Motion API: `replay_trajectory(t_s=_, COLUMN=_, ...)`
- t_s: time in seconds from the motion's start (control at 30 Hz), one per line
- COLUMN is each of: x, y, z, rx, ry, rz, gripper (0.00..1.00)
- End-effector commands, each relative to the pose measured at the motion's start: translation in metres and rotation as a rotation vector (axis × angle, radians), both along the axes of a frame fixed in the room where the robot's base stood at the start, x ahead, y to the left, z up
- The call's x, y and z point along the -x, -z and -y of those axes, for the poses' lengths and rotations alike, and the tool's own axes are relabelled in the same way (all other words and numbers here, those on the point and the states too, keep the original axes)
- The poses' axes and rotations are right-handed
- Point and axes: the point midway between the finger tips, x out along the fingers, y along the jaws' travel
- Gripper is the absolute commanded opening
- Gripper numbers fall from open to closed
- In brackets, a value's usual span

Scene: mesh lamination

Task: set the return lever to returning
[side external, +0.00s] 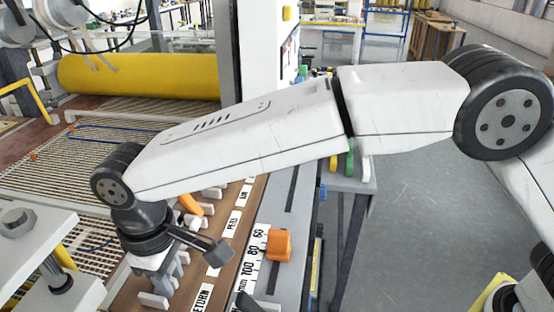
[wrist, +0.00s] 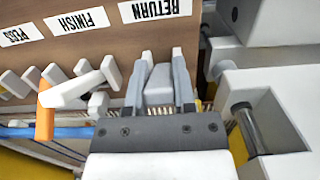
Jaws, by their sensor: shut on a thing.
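The return lever (wrist: 159,84) is a pale grey handle below the RETURN label (wrist: 156,9) on the brown board. My gripper (wrist: 162,57) has one finger on each side of it and is shut on it, with the fingertips at the board's edge. In the side view my gripper (side external: 164,272) points down at the board's left edge, near the RETURN label (side external: 203,297). The lever is largely hidden there by the gripper, so its exact setting cannot be told.
Left of the gripper in the wrist view are several pale levers and an orange-ended one (wrist: 45,112). A grey machine block (wrist: 265,110) stands close on the right. In the side view an orange slider (side external: 279,244) sits on a scale; a yellow roll (side external: 140,76) lies behind.

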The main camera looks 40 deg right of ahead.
Motion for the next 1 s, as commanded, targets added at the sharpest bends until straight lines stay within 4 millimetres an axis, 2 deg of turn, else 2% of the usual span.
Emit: replay_trajectory(t_s=1.0, x=-0.014, y=-0.007, z=-0.014, rx=0.194, ry=0.001, rz=-0.195, gripper=0.0)
